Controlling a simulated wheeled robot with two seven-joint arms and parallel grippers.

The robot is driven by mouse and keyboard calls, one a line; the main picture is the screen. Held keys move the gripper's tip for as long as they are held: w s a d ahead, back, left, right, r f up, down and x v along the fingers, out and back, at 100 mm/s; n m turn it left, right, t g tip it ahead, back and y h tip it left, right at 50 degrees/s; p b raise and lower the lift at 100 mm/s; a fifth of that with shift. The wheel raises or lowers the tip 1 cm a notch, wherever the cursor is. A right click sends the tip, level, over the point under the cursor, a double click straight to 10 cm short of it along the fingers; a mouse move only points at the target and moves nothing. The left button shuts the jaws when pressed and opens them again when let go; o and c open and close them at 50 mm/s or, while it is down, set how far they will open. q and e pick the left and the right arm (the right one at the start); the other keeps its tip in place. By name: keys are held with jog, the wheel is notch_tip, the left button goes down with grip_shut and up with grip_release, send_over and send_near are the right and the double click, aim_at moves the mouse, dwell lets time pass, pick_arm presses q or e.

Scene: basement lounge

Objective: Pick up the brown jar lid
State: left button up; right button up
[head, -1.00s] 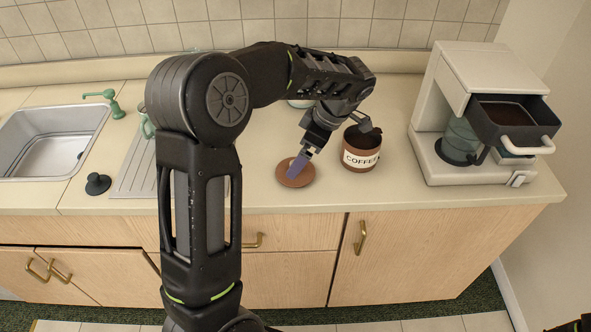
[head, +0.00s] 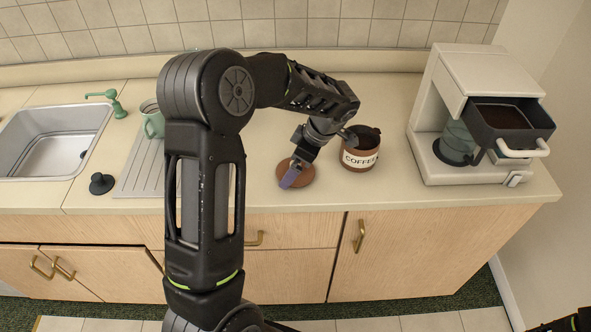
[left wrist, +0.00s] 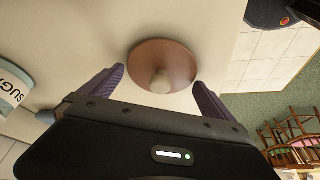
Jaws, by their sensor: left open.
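The brown jar lid (head: 304,174) lies flat on the counter, left of the brown coffee jar (head: 361,158). In the left wrist view the lid (left wrist: 176,57) is a brown disc with a pale round knob (left wrist: 161,82) at its middle. My left gripper (head: 291,176) is over the lid, its purple fingers pointing down. In the left wrist view my left gripper (left wrist: 158,84) is open, one finger on either side of the knob, with nothing held. I cannot tell whether the fingertips touch the lid. My right gripper is not clearly in view.
The coffee maker (head: 470,120) stands at the right with its dark drawer out. The sink (head: 45,140), a black stopper (head: 101,184) and a green mug (head: 152,122) are at the left. A sugar jar (left wrist: 10,88) shows in the left wrist view. The counter's front edge is close to the lid.

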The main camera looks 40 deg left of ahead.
pick_arm(q)
jog(key=shift+c, duration=0.4)
jog(key=c, duration=0.9)
jog(key=shift+c, duration=0.2)
jog(key=shift+w+r, duration=0.1)
jog(key=shift+r, duration=0.5)
notch_tip(320, 180, up, 9)
jog(key=shift+f+b, duration=0.1)
jog(key=shift+b, duration=1.05)
